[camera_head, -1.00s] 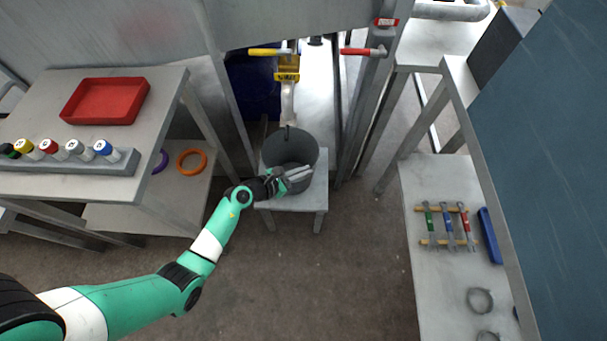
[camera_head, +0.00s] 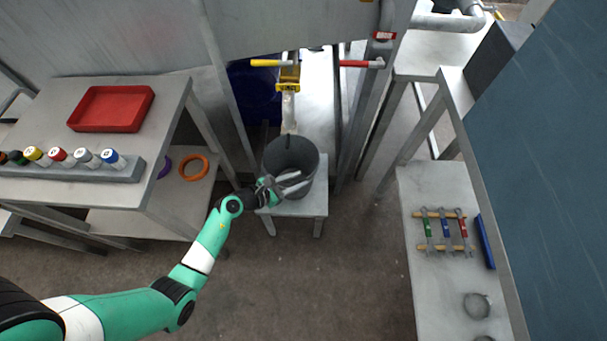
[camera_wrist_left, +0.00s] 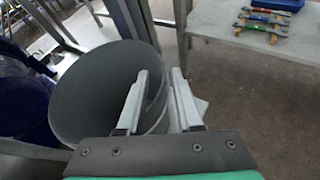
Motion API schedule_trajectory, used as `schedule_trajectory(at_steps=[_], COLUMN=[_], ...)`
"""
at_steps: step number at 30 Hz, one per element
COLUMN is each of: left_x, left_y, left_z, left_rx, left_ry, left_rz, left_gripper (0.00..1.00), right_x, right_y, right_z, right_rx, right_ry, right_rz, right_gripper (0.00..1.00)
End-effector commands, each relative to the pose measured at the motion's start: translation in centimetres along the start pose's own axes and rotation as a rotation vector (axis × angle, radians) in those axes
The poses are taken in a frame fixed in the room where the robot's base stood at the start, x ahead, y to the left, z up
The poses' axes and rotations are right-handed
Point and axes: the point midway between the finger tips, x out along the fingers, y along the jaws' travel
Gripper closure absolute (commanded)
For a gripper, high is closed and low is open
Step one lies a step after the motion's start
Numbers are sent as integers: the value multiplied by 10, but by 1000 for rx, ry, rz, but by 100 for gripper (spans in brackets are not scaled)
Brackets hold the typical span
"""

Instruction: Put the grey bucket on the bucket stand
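The grey bucket (camera_head: 296,150) stands upright on the small pale stand (camera_head: 308,204) in the middle of the head view. Its open top faces up, and its bottom is hidden from view. My left gripper (camera_head: 302,182) is at the bucket's near side, with its fingers spread apart. In the left wrist view the bucket (camera_wrist_left: 85,85) fills the left half. There the fingers of my left gripper (camera_wrist_left: 160,76) straddle the rim area, one over the opening and the other outside. I cannot tell whether they touch the wall. My right gripper is not in view.
A yellow-handled spout (camera_head: 289,88) hangs just behind the bucket. A table with a red tray (camera_head: 112,108) and capped bottles stands left. A right-hand shelf holds wrenches (camera_head: 445,230) and a blue bar (camera_head: 485,241). The floor in front is clear.

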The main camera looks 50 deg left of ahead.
Motion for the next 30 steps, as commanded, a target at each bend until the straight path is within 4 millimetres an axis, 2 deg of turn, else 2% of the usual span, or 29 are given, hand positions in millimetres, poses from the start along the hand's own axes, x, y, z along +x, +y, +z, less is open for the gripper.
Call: schedule_trajectory(at_steps=[1,6,12,26,28,29,30], left_x=[-17,-58,-85,-87,-85,-84,-82], left_y=[2,2,1,1,7,12,20], left_z=[5,5,2,3,16,28,48], left_rx=[-4,-4,-3,-2,-14,-25,-47], left_ry=[3,2,1,-6,-40,-69,-121], left_rz=[4,4,2,2,16,28,46], left_gripper=[65,65,65,65,65,65,65], right_x=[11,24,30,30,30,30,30], right_y=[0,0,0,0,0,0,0], right_z=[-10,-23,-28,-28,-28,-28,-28], right_rx=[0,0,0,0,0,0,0], right_ry=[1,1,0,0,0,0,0], right_rz=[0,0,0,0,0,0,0], right_gripper=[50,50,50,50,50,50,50])
